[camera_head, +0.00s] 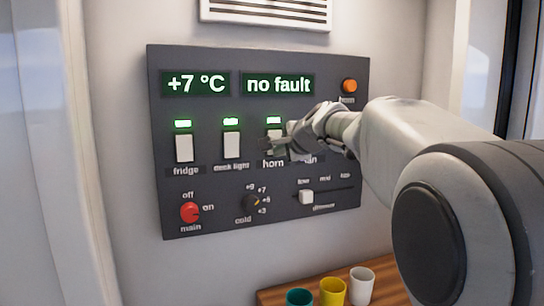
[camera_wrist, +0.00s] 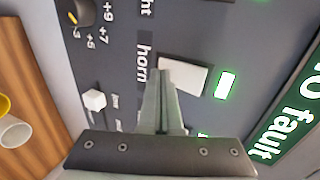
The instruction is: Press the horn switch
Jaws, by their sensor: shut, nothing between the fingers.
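The horn switch (camera_wrist: 184,75) is a white rocker on a dark panel, with the label "horn" beside it. In the head view only part of it shows behind my gripper, and a green light (camera_head: 273,120) is lit above it. The same lit green lamp (camera_wrist: 225,84) shows in the wrist view. My gripper (camera_head: 268,144) is shut and empty, with its fingertips over the lower part of the horn switch. In the wrist view the fingertips (camera_wrist: 165,73) overlap the switch's label-side edge. I cannot tell whether they touch it.
The panel (camera_head: 215,190) also holds a fridge switch (camera_head: 184,148), a deck light switch (camera_head: 232,145), a red main knob (camera_head: 190,212), a cold dial (camera_head: 251,202), a dimmer slider (camera_head: 306,197) and an orange button (camera_head: 349,86). Displays read "+7 °C" and "no fault". Cups (camera_head: 333,291) stand below.

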